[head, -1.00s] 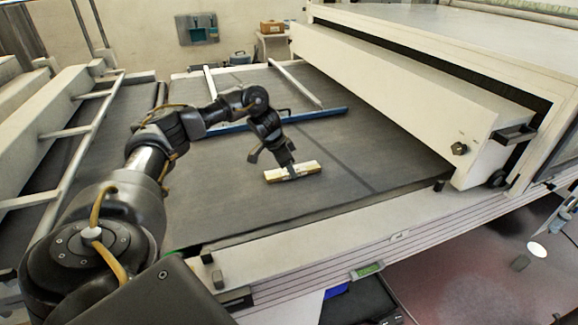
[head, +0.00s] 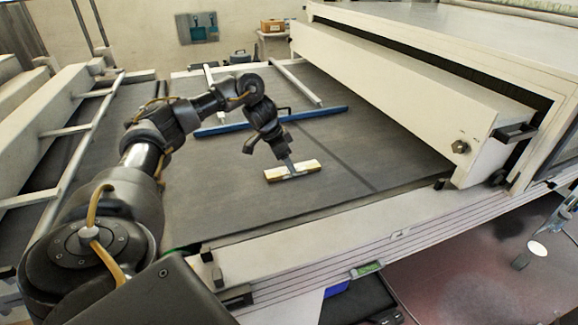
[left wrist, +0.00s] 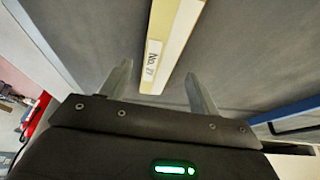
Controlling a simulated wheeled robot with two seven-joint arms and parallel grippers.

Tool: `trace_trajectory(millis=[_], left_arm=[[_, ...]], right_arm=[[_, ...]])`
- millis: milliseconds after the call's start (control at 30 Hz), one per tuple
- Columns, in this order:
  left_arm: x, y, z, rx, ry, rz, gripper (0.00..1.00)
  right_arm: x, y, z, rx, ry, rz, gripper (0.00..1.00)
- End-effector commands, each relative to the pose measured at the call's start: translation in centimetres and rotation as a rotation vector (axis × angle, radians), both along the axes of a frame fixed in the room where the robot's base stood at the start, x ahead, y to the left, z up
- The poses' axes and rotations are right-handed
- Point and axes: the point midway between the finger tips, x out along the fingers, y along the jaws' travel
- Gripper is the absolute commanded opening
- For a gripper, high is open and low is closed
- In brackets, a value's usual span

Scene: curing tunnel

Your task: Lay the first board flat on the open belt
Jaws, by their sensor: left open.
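The board (head: 306,168) is a narrow pale-yellow piece with a white strip. It lies flat on the dark grey belt (head: 340,170). In the left wrist view the board (left wrist: 176,28) runs away from me, with a small printed label near its close end. My left gripper (head: 287,163) is just over the board. Its jaws are open, and in the wrist view (left wrist: 158,72) one finger stands on each side of the board, with gaps visible. Contact with the board cannot be told. My right gripper is not in view.
A blue bar (head: 315,114) crosses the belt behind the board. The white tunnel housing (head: 400,85) stands along the right. A white rail (head: 330,218) edges the front. Another belt with a ladder-like frame (head: 85,130) is at left. Belt around the board is clear.

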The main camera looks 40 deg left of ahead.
Motion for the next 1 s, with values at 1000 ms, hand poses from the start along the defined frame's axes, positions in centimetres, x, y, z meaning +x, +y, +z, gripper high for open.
trace_trajectory(millis=[1000], left_arm=[[-3.0,1.6,8.4,0.0,0.0,0.001,0.62]], right_arm=[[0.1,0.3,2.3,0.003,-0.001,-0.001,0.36]])
